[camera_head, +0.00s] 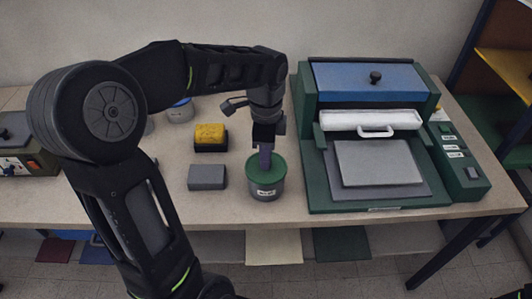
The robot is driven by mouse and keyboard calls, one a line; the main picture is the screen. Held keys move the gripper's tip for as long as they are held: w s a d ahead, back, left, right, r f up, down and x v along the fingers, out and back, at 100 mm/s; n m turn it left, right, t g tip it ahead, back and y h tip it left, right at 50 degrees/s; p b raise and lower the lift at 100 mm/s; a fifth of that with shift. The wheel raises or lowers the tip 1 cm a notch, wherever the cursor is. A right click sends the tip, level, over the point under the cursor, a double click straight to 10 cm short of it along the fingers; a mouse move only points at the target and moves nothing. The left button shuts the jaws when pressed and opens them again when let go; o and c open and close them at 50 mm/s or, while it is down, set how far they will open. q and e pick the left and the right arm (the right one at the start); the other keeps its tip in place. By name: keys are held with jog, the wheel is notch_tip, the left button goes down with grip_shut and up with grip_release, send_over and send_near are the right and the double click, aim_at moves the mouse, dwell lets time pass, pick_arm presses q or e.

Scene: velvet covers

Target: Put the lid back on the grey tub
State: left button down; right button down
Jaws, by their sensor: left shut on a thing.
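The grey tub (265,193) stands near the front of the table, in the middle of the view, with a pale label on its side. The green lid (277,170) is at the tub's mouth and looks level. I cannot tell whether it is fully seated or just above the rim. My left gripper (265,163) points down over the lid and is shut on it; the fingers hide the place of the grip. My right gripper is not in view.
A grey block (207,177) and a yellow sponge (209,135) on a dark base lie left of the tub. A blue-topped tub (181,110) stands behind. A large green machine (316,190) fills the right. The table's front edge is close.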

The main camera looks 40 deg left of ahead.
pick_arm(q)
jog(key=c, duration=1.1)
grip_release()
jog(key=shift+o, duration=0.3)
jog(key=o, duration=0.4)
jog(key=shift+r+p, duration=2.9)
jog(key=shift+r, duration=0.6)
jog(key=shift+c, duration=0.2)
grip_shut()
